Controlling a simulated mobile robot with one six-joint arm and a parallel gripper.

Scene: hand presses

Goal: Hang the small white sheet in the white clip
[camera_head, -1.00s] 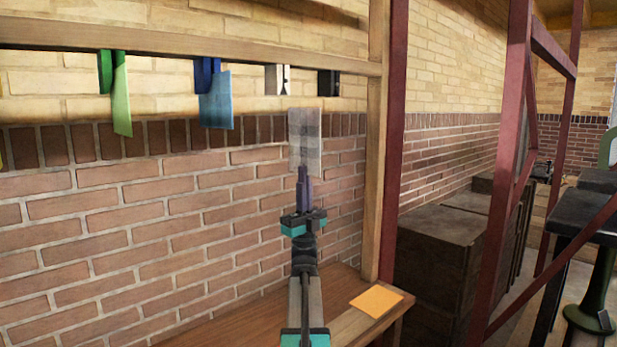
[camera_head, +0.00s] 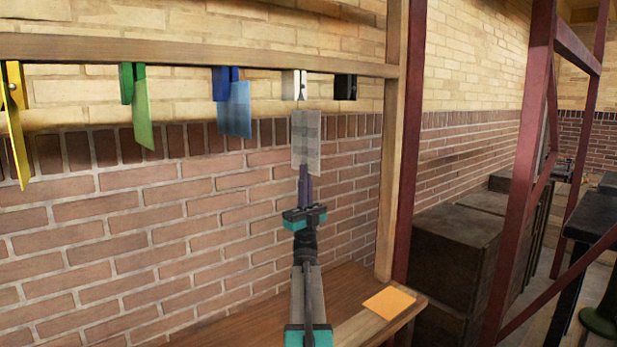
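The small white sheet (camera_head: 306,140) looks greyish and hangs upright in the air, held at its lower edge. My gripper (camera_head: 304,186) is shut on that lower edge, with its fingers pointing up. The white clip (camera_head: 294,85) hangs from the wooden rail, just above the sheet and slightly left of its middle. In the picture a small gap shows between the sheet's top edge and the clip. I cannot tell how far apart they are in depth.
On the rail (camera_head: 180,50) hang a yellow sheet (camera_head: 16,135), a green sheet (camera_head: 143,120) and a blue sheet (camera_head: 235,108) in clips. A black clip (camera_head: 345,87) right of the white one is empty. An orange sheet (camera_head: 389,302) lies on the bench (camera_head: 350,330). A wooden post (camera_head: 391,180) stands right.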

